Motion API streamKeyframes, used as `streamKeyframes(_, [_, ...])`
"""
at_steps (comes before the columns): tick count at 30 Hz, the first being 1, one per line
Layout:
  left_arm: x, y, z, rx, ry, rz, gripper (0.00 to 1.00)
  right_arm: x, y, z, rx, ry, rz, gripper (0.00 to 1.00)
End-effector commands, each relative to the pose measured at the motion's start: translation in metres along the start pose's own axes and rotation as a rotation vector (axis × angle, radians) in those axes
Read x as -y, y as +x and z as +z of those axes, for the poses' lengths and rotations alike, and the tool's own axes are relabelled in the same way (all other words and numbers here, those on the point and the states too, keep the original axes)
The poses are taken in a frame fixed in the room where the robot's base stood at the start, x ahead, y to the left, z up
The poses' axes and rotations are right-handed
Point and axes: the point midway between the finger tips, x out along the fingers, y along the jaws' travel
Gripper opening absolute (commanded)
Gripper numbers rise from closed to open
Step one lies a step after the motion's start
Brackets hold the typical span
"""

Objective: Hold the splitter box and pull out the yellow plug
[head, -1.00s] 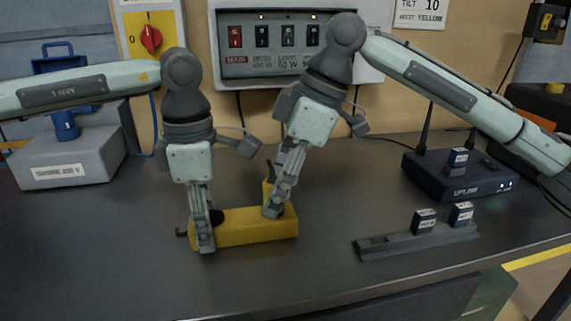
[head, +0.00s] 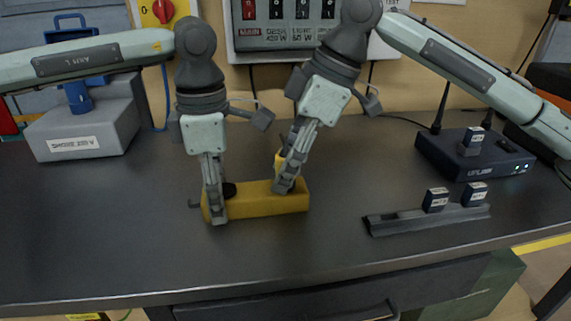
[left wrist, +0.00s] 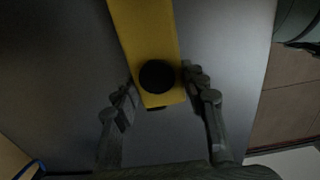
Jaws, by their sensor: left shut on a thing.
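The yellow splitter box (head: 262,203) lies flat on the dark bench, its long side across the head view. My left gripper (head: 216,213) is shut on its left end; the left wrist view shows a finger on either side of the box (left wrist: 148,35), near a black round socket (left wrist: 157,76). The yellow plug (head: 279,160) stands at the right end of the box, mostly hidden behind my right gripper (head: 285,187). The right fingers point down at the plug; whether they are shut on it cannot be told. Plug and box show no clear gap.
A dark rail (head: 400,222) with two small blue blocks lies to the right. Behind it is a blue router box (head: 478,158) with antennas. A grey power unit (head: 85,120) stands back left. The front of the bench is clear.

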Motion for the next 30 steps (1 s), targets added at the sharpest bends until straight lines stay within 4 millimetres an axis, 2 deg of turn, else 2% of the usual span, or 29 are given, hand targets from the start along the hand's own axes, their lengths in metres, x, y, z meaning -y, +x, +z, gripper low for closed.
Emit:
streamKeyframes(10, [0.000, 0.000, 0.000, 0.000, 0.000, 0.001, 0.03, 0.000, -0.001, 0.000, 0.000, 0.000, 0.001, 0.51])
streamKeyframes(14, [0.000, 0.000, 0.000, 0.000, 0.000, 0.001, 0.03, -0.001, -0.010, 0.000, -0.001, 0.000, 0.003, 0.51])
streamKeyframes(30, [0.000, 0.000, 0.000, 0.000, 0.000, 0.001, 0.03, 0.000, -0.102, 0.000, -0.001, 0.000, 0.002, 0.51])
